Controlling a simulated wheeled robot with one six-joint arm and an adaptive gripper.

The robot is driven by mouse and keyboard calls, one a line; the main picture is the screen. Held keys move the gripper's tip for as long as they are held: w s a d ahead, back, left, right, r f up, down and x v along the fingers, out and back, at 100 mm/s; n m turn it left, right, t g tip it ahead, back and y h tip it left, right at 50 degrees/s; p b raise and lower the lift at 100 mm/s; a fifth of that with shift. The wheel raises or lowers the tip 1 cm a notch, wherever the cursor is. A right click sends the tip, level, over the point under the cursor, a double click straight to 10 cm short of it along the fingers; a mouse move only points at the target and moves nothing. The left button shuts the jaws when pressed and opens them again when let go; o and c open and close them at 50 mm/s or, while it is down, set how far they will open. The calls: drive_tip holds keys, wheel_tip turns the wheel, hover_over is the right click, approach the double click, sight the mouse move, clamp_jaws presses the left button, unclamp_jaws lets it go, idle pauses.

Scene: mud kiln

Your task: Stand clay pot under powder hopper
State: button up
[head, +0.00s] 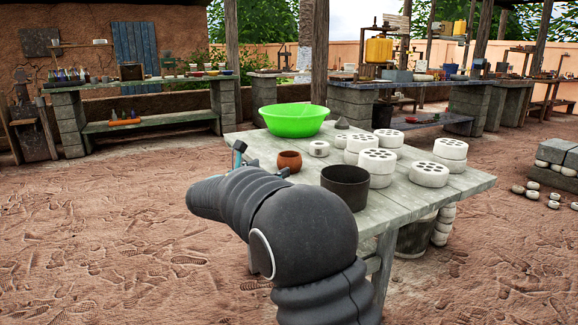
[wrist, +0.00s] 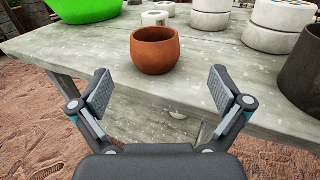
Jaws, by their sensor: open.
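A small round terracotta clay pot (head: 289,161) stands upright on the grey wooden table (head: 455,185). In the wrist view the clay pot (wrist: 155,50) is just beyond my gripper (wrist: 160,90), roughly centred between the two fingers. My gripper is open and empty, with its fingers spread wide near the table's edge. In the head view my arm hides most of the gripper. Yellow containers (head: 378,50) show on stands at the back; I cannot tell which, if any, is the powder hopper.
A green basin (head: 293,120), a dark cylindrical pot (head: 345,184), a small white roll-shaped piece (head: 319,149) and several white perforated blocks (head: 429,173) share the table. A long workbench (head: 150,83) stands at the back left. The dirt floor at left is clear.

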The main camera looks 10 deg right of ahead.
sight(285, 162)
drive_tip(key=x, duration=0.4)
drive_tip(key=shift+w+d, duration=0.2)
drive_tip(key=shift+w+a+r+x, duration=0.1)
drive_tip(key=shift+x, duration=0.75)
drive_tip(key=shift+w+a+r+x, duration=0.1)
drive_tip(key=shift+x, duration=0.8)
drive_tip(key=shift+w+a+x, duration=0.1)
drive_tip(key=shift+x, duration=0.75)
drive_tip(key=c, duration=1.4)
drive_tip(key=shift+c, duration=0.5)
drive_tip(key=shift+r, duration=0.15)
